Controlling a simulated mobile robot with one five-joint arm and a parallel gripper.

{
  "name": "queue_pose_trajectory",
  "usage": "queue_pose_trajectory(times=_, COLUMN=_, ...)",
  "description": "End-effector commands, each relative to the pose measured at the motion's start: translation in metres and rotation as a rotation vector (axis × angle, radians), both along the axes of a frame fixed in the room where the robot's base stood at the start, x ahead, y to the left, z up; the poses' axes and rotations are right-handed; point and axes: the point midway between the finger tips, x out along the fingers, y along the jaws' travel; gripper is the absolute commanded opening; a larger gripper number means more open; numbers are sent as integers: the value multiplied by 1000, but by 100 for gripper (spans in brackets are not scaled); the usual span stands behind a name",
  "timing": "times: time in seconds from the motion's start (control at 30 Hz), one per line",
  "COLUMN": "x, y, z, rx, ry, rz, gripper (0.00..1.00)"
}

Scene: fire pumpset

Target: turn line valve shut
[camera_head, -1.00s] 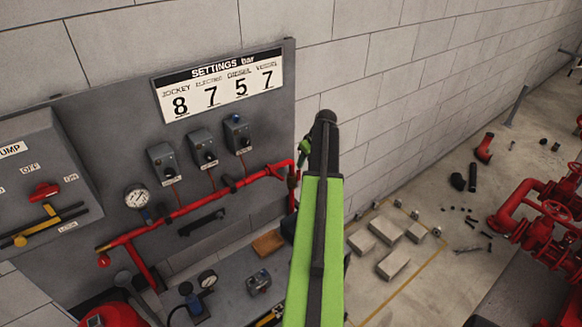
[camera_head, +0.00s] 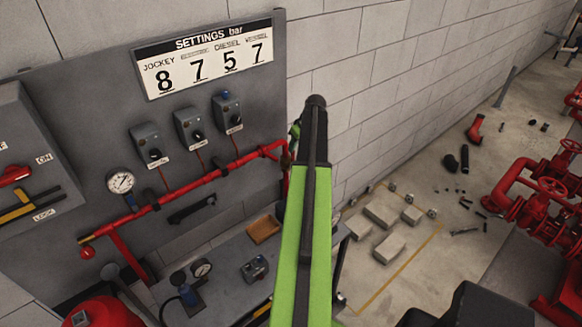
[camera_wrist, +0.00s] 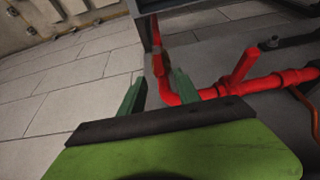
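A red pipe (camera_head: 200,180) runs along the grey panel and bends down at its right end, beside my arm. In the wrist view the red pipe (camera_wrist: 265,84) carries a raised red lever (camera_wrist: 242,66) near its elbow; this looks like the line valve, though I cannot be sure. My gripper (camera_wrist: 157,92) has its two green fingers spread apart with nothing between them. The pipe elbow lies just beyond the right finger, and the lever is further right, apart from the fingers. In the head view my arm mostly hides the gripper; only a bit of green finger (camera_head: 295,131) shows.
A settings sign (camera_head: 205,58), several grey switch boxes (camera_head: 190,128) and a pressure gauge (camera_head: 120,182) are on the panel. A bench (camera_head: 225,265) stands below. Grey blocks (camera_head: 381,216) lie on the floor, with red pumpwork (camera_head: 545,190) at the right.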

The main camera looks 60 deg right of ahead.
Motion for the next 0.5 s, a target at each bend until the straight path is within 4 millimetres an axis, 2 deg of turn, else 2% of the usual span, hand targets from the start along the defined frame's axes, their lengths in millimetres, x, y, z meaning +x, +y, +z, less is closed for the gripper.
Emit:
queue_pose_trajectory(times=0.03, x=5, y=-3, z=-23, rx=0, ry=0, rz=0, gripper=39)
queue_pose_trajectory(times=0.23, x=20, y=-9, z=-62, rx=0, ry=0, rz=-1, gripper=39)
queue_pose_trajectory(times=0.37, x=27, y=-11, z=-77, rx=0, ry=0, rz=-1, gripper=39)
queue_pose_trajectory(times=0.5, x=29, y=-11, z=-78, rx=0, ry=0, rz=-2, gripper=39)
